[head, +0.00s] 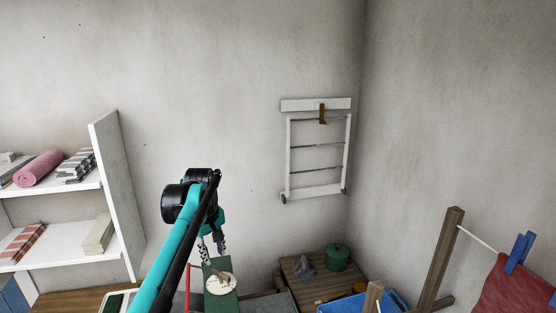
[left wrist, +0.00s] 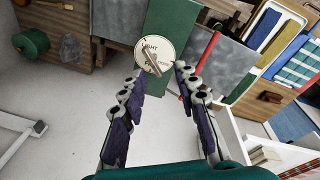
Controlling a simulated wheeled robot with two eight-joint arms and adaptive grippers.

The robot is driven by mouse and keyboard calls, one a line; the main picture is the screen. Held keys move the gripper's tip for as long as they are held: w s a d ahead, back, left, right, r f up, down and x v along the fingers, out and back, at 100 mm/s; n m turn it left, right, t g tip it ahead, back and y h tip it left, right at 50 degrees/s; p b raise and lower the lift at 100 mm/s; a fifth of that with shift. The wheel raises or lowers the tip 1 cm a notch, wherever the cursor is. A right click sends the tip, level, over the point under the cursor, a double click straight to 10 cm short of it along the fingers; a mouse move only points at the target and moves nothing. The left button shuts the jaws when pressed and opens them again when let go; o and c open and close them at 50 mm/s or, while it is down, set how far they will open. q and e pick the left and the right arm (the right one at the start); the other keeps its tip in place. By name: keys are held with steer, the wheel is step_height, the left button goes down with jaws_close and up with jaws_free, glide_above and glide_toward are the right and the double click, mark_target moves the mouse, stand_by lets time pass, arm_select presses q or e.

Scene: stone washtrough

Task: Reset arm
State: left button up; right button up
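My left arm comes up from the bottom of the head view, and its gripper (head: 212,248) points down above a green panel (head: 215,267) with a round cream dial (head: 226,286). In the left wrist view the two fingers of my left gripper (left wrist: 160,82) are spread apart with nothing held between them. The dial (left wrist: 153,42) and its pointer show beyond the fingertips, on the green panel (left wrist: 175,15). I cannot tell exactly how far the tips are from the dial. My right gripper is in neither view.
A white shelf (head: 131,200) with folded cloths stands at the left. A white rack (head: 289,160) hangs on the back wall. A green pot (head: 337,257) and a blue tub (head: 345,305) are right of the panel. A wooden post (head: 440,260) with a clothesline and red cloth (head: 505,290) stands at the right.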

arm_select(q)
steer(key=s+d+f+m+t+b, duration=0.1)
steer(key=s+f+m+b, duration=0.3)
steer(key=s+f, duration=0.7)
steer(key=s+f+m+t+b, duration=0.4)
steer(key=s+f+b, duration=0.3)
steer(key=s, duration=1.2)
step_height(320, 180, down, 5)
steer(key=shift+s+d+r+m, duration=0.1)
steer(key=shift+s+d+m, duration=0.25)
steer(key=shift+m, duration=0.25)
